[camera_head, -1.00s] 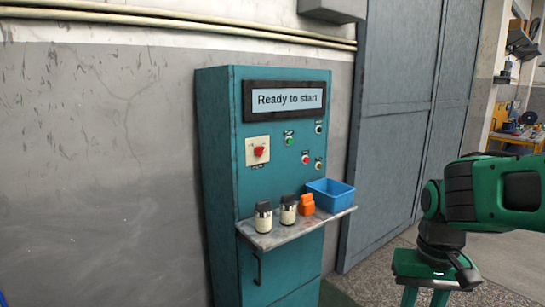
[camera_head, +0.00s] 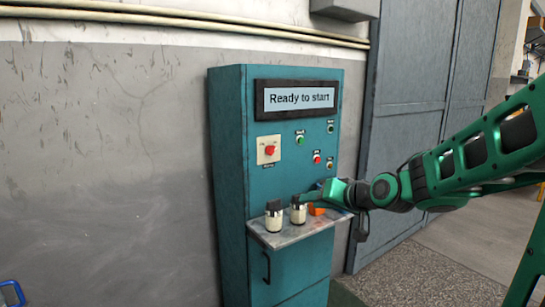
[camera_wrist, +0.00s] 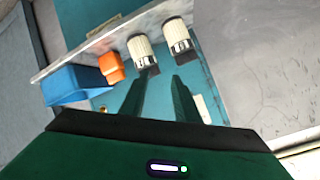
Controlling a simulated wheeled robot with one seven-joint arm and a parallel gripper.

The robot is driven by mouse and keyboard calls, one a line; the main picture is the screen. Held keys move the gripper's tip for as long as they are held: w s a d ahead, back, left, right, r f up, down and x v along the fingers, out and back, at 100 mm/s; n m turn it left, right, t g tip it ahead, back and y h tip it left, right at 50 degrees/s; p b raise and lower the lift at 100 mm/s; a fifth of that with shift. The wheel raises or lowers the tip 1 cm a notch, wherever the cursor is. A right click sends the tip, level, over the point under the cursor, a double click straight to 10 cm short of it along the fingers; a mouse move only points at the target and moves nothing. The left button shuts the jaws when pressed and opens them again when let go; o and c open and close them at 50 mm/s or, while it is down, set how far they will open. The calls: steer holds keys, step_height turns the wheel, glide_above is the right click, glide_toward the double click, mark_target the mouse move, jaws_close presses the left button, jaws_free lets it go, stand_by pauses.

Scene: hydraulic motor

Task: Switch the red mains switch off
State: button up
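The red mains switch (camera_head: 270,150) is a red knob on a cream plate on the front of the teal cabinet (camera_head: 228,170). My gripper (camera_head: 302,198) is low in front of the cabinet, below and to the right of the switch, near the shelf and its bottles. In the wrist view my gripper (camera_wrist: 163,76) shows two separate fingers with an empty gap between them. A pale patch (camera_wrist: 203,108) shows beside the right finger; I cannot tell whether it is the switch plate.
The display (camera_head: 299,98) reads "Ready to start". Other buttons (camera_head: 317,158) sit right of the switch.

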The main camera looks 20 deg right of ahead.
mark_target(273, 152)
steer(key=w+a+r+m+t+y, duration=0.25)
steer(key=w+r+t, duration=0.3)
steer(key=r, duration=0.45)
steer(key=shift+n+g, duration=0.25)
steer(key=shift+g, duration=0.1)
steer(key=x, duration=1.1)
steer(key=shift+a+f, duration=0.2)
steer(key=shift+a, duration=0.15)
steer(key=shift+c, duration=0.6)
